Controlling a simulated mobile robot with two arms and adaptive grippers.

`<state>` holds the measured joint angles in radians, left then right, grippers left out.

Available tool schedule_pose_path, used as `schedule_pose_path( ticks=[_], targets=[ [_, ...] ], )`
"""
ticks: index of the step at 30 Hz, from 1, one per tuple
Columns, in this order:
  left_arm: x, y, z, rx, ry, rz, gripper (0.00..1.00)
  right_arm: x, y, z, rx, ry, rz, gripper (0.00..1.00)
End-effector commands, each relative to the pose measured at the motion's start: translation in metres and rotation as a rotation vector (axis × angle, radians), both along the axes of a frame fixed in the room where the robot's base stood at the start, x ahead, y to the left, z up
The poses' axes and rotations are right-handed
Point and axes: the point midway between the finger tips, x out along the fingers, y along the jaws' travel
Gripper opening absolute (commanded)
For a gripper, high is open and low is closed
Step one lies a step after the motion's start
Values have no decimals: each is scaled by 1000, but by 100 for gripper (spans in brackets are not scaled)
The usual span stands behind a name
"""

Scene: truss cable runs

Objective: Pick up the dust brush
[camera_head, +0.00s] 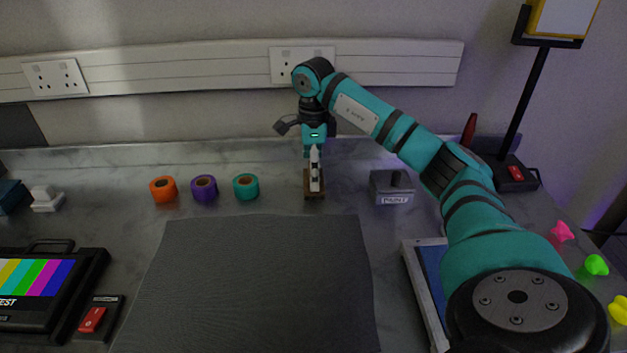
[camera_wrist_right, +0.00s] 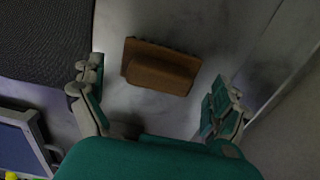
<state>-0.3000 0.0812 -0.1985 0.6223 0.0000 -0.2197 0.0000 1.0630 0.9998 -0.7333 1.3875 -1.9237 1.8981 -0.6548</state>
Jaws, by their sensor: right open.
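The dust brush (camera_head: 314,194) is a small brown block on the grey worktop near the back wall. In the right wrist view the brush (camera_wrist_right: 160,66) lies just beyond the fingers, roughly across the gap and slightly tilted. My right gripper (camera_head: 315,168) points down over the brush and hides part of it in the head view. In the wrist view the right gripper (camera_wrist_right: 152,92) is open, with one finger on each side and nothing between them. I cannot tell the exact height above the brush. My left gripper is not in view.
Orange (camera_head: 163,189), purple (camera_head: 204,188) and teal (camera_head: 246,187) tape rolls stand left of the brush. A grey paint box (camera_head: 392,188) stands to its right. A dark mat (camera_head: 258,280) lies in front. The wall with socket trunking (camera_head: 180,70) is close behind.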

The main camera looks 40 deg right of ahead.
Motion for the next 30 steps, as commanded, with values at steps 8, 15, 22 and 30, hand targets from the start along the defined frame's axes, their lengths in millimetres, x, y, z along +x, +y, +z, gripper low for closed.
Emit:
schedule_pose_path(
  ticks=[8, 15, 22, 30],
  targets=[
    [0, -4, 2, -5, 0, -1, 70, 0, 0, -26, 0, 0, 1, 100],
    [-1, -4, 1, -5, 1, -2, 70, 0, 0, -26, 1, -1, 1, 92],
    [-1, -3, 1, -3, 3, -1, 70, 0, 0, -26, 1, -1, 1, 62],
    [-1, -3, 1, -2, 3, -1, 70, 0, 0, -26, 1, -1, 1, 52]
  ],
)
